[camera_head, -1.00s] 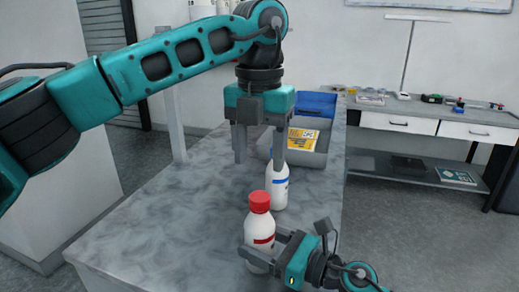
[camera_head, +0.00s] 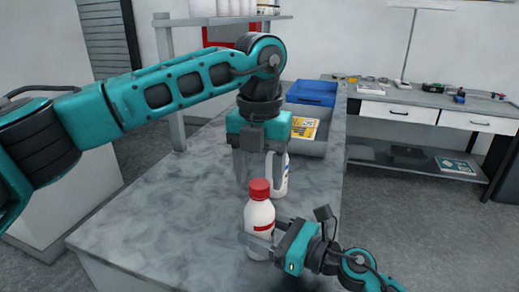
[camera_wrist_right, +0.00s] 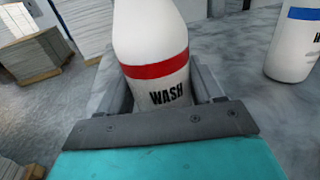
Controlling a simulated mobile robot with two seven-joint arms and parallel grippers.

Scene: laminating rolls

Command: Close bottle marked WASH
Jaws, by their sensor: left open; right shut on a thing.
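The bottle marked WASH (camera_head: 259,214) is white with a red band and stands upright on the counter. Its lettering shows in the right wrist view (camera_wrist_right: 165,88). A red cap (camera_head: 259,189) sits on its top; how tight it is cannot be told. My right gripper (camera_head: 258,240) is shut on the bottle's lower body, one finger on each side. My left gripper (camera_head: 257,182) points down, open and empty, its fingertips just above and behind the red cap in the head view.
A second white bottle with a blue band (camera_wrist_right: 295,38) stands behind the WASH bottle, partly hidden by my left gripper in the head view. A grey bin (camera_head: 312,145) and a blue bin (camera_head: 312,92) stand farther back. The counter's left part (camera_head: 170,205) is clear.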

